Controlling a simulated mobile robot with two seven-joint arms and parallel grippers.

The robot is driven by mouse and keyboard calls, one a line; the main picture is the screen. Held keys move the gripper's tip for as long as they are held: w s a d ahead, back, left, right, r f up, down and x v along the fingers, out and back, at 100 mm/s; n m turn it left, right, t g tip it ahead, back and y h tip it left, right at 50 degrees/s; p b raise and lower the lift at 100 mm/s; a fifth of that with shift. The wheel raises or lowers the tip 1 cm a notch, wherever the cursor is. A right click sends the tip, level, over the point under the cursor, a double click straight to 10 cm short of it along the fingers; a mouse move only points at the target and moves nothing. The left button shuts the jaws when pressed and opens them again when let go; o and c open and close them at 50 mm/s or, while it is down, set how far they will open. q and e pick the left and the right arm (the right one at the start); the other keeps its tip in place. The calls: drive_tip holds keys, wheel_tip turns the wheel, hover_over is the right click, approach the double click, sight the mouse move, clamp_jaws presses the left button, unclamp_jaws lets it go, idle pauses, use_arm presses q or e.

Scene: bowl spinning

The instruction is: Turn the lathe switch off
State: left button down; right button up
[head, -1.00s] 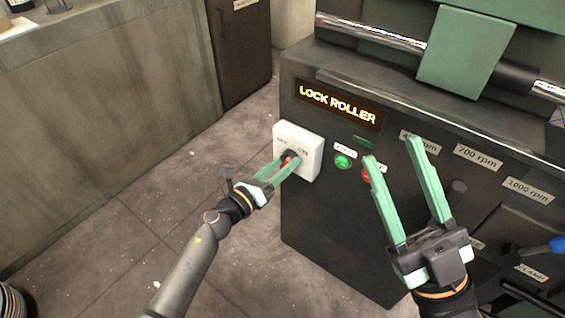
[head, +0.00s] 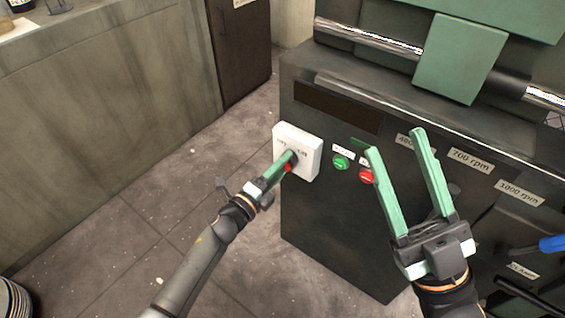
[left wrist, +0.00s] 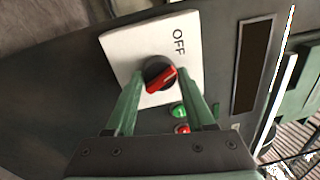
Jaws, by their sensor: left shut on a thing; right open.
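The lathe switch is a red knob (left wrist: 163,79) on a black base, set on a white plate (head: 308,141) on the lathe's front. The plate carries OFF and ON labels in the head view; only the OFF label (left wrist: 179,42) shows in the left wrist view. My left gripper (head: 283,165) is shut on the knob, one green finger on each side of it, and partly hides it in the head view. In the left wrist view the red bar lies slanted between the fingers. My right gripper (head: 394,142) is open and empty in front of the lathe panel.
The lathe's display (head: 336,107) is dark. A green button (head: 341,162) and a red button (head: 366,176) sit right of the switch plate. A blue-handled lever (head: 550,244) is at the far right.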

use_arm(q)
drive_tip(key=shift+n+p, duration=0.55)
drive_tip(key=shift+n, duration=1.45)
use_arm(e)
drive_tip(key=shift+r, duration=0.6)
use_arm(q)
drive_tip(key=shift+f, duration=0.1)
drive_tip(key=shift+c, duration=1.4)
unclamp_jaws()
drive_tip(key=r+p+v, duration=0.1)
drive_tip(key=p+v, duration=0.2)
drive_tip(key=v, duration=0.9)
drive_tip(key=shift+s+f, duration=0.35)
drive_tip(key=shift+f, duration=0.1)
use_arm(e)
drive_tip(key=r, duration=0.3)
drive_tip(key=shift+s+d+r+n, duration=0.1)
drive_tip(key=shift+d+n, duration=0.1)
drive_tip(key=shift+n, duration=0.1)
use_arm(q)
drive_tip(key=shift+r, duration=0.1)
